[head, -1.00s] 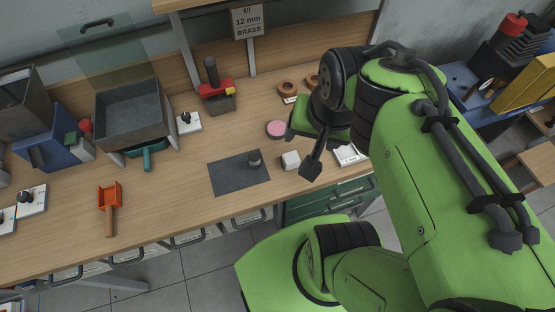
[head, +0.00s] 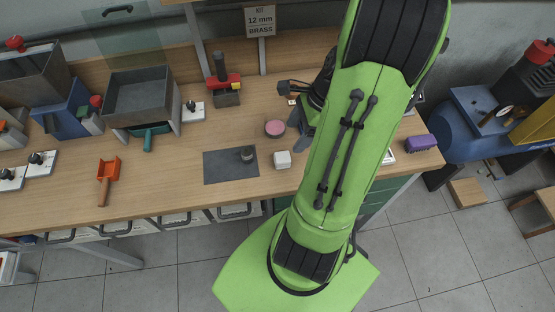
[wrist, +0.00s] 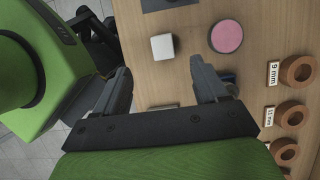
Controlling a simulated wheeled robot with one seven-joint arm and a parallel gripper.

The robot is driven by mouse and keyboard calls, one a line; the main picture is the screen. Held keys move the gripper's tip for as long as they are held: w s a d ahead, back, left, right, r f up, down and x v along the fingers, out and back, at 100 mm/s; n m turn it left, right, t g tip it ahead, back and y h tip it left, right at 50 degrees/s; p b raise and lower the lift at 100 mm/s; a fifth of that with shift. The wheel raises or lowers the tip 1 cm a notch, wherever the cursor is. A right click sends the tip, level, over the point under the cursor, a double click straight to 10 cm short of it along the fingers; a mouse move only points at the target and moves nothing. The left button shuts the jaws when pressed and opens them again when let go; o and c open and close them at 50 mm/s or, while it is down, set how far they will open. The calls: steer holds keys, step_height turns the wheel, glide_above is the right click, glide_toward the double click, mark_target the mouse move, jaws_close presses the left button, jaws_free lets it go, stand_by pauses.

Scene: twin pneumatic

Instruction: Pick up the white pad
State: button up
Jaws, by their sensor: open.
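The white pad (head: 282,159), a small blocky white piece, lies on the wooden bench just right of the dark grey mat. It also shows in the wrist view (wrist: 162,47), top centre, standing clear of other things. My gripper (wrist: 163,82) is open and empty, its two grey fingers spread wide. In the wrist view the pad appears beyond the fingertips, roughly in line with the gap between them; the height above the bench is hard to tell. In the head view my green arm hides most of the gripper.
A pink disc (wrist: 226,36) lies close to the pad. Labelled brown rings (wrist: 295,70) line the right of the wrist view. A small metal cylinder (head: 247,153) stands on the dark mat (head: 220,168). A purple brush (head: 420,143) lies at the bench's right end.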

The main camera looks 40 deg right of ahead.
mark_target(280, 157)
steer(key=b+x, duration=0.1)
steer(key=x, duration=0.3)
steer(key=b+x, duration=0.1)
steer(key=x, duration=0.3)
steer(key=b+x, duration=0.1)
steer(key=x, duration=0.3)
steer(key=shift+w+d+f, duration=0.1)
steer(key=shift+d+f, duration=0.15)
steer(key=shift+f, duration=0.25)
steer(key=shift+c, duration=0.3)
steer(key=c, duration=1)
